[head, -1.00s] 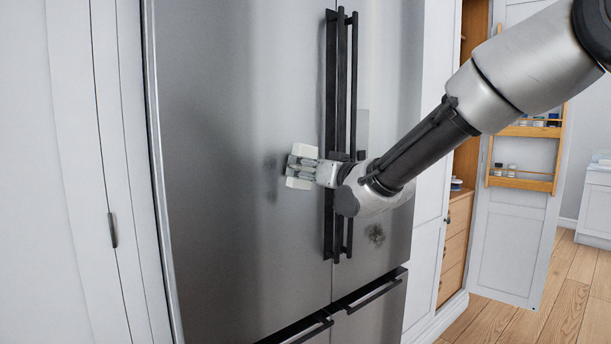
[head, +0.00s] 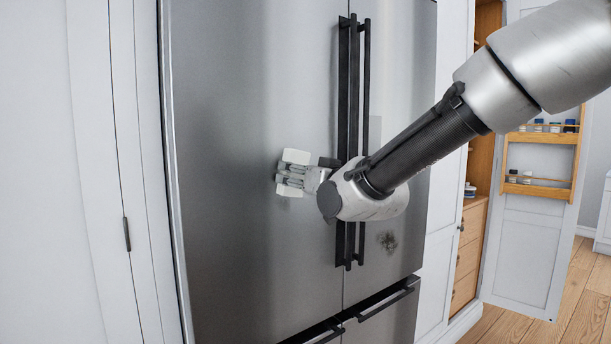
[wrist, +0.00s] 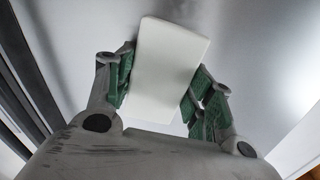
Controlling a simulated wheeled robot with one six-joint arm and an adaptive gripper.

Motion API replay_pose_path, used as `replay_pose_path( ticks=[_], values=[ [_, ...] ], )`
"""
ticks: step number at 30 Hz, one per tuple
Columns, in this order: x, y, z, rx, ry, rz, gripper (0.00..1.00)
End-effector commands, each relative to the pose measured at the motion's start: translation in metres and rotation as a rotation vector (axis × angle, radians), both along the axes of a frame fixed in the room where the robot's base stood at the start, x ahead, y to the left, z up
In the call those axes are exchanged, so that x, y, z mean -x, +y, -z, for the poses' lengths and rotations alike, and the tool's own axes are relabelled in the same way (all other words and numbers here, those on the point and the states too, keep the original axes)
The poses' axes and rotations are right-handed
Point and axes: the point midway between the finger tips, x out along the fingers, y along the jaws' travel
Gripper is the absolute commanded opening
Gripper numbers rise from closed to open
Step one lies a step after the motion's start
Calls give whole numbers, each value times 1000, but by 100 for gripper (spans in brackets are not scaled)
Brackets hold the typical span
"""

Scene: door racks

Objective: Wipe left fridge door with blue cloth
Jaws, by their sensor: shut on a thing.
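The left fridge door (head: 230,120) is brushed steel and fills the middle of the head view. My gripper (head: 287,176) is at this door, just left of the black handles. It is shut on a white block (head: 296,157), whose ends stick out above and below the fingers. In the wrist view the white block (wrist: 168,62) sits between the green-padded fingers, close to the steel surface; contact cannot be told. No blue cloth shows. No dark smudge shows on the visible part of the left door; the patch behind my gripper is hidden.
Tall black handles (head: 350,100) stand out beside my gripper, with my arm crossing in front. The right fridge door (head: 400,60) has a dark smudge (head: 388,241). An open cupboard door with wooden racks (head: 540,160) is at the right. White panels (head: 90,200) are at the left.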

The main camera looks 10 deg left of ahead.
Motion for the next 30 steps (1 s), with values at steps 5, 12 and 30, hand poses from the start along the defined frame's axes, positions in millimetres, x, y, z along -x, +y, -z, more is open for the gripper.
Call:
replay_pose_path(
  ticks=[5, 12, 30],
  values=[
    [6, 6, 0, -1, 0, -3, 26],
    [20, 18, -1, 0, -2, -6, 26],
    [35, 25, 0, 0, -1, -2, 26]
  ],
)
